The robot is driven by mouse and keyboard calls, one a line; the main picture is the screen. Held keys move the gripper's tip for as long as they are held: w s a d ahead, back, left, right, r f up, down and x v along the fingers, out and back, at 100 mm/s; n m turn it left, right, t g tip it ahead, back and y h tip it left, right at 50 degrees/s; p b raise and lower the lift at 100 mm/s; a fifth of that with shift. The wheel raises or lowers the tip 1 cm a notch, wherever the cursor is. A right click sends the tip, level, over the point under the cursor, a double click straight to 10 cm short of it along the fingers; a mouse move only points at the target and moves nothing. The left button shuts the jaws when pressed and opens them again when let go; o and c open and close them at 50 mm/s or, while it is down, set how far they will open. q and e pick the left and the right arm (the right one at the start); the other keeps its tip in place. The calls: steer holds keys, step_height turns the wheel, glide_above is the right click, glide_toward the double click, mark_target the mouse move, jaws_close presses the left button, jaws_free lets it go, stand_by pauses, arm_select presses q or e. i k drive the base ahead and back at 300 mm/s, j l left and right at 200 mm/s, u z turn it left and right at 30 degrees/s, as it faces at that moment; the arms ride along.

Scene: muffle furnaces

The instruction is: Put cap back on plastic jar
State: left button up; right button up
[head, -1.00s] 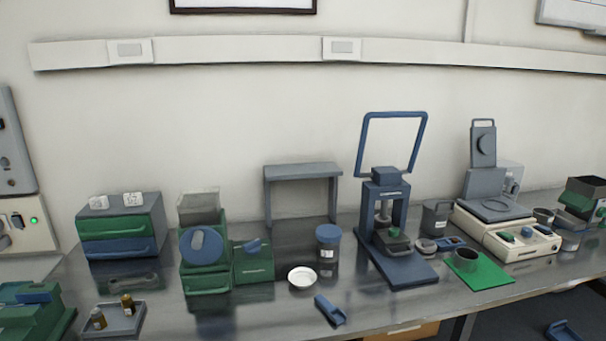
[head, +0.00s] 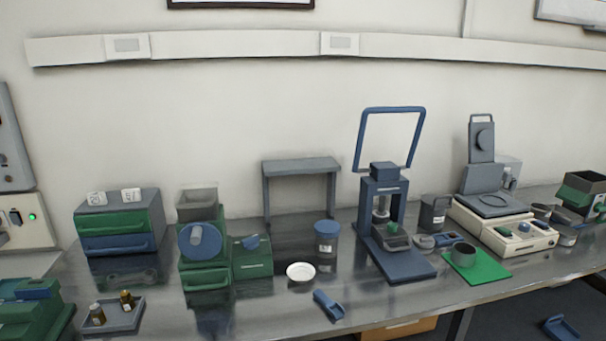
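A plastic jar (head: 326,245) with a pale label stands upright on the metal bench, right of the middle. A blue cap (head: 326,227) shows at its top; I cannot tell from here whether it is seated or loose. A shallow white round dish or lid (head: 300,272) lies on the bench in front and to the left of the jar, apart from it. Neither of my grippers shows in the head view.
A grey stand (head: 301,165) is behind the jar. A blue press (head: 394,235) stands to its right, a green machine (head: 203,245) to its left. A blue scoop (head: 328,305) lies near the front edge. A tray (head: 112,316) holds two small bottles.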

mark_target(324, 247)
steer(key=i+l+u, duration=0.15)
steer(key=i+l, duration=0.15)
steer(key=i+l+u, duration=0.1)
steer(key=i+l, duration=0.15)
steer(key=i+l+u, duration=0.15)
steer(key=l, duration=0.3)
steer(key=i+l+u, duration=0.15)
steer(key=i+l, duration=0.15)
steer(key=l, duration=0.1)
